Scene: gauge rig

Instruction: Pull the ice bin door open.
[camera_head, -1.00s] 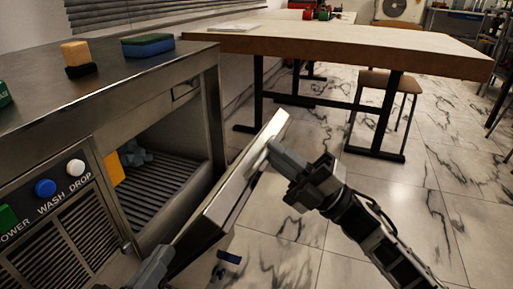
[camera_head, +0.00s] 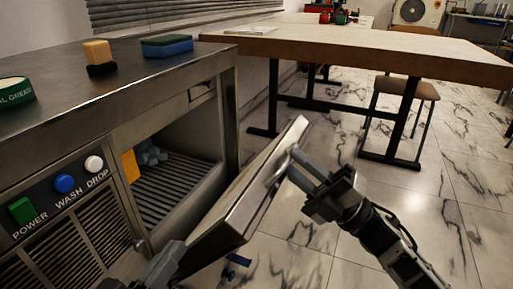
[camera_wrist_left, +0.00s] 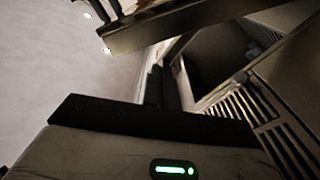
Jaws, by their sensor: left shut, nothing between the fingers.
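The ice bin door (camera_head: 243,205) is a steel panel tilted outward from the front of the steel machine, and the opening behind it is uncovered. Inside I see a ribbed dark floor (camera_head: 178,190), a yellow piece (camera_head: 130,166) and some blue-grey pieces (camera_head: 152,155). My right gripper (camera_head: 297,167) has its fingertips at the door's outer face near the upper far end; its grip is unclear. My left gripper (camera_head: 168,262) is low at the door's near end, shut and empty. In the left wrist view its dark fingers (camera_wrist_left: 166,84) point towards the machine.
The machine front has green, blue and white buttons (camera_head: 64,184) and a vent grille. Sponges (camera_head: 167,46) and a green round tin (camera_head: 14,92) sit on top. A wooden table (camera_head: 370,50) and a stool (camera_head: 405,90) stand behind. Marble floor right of the door is open.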

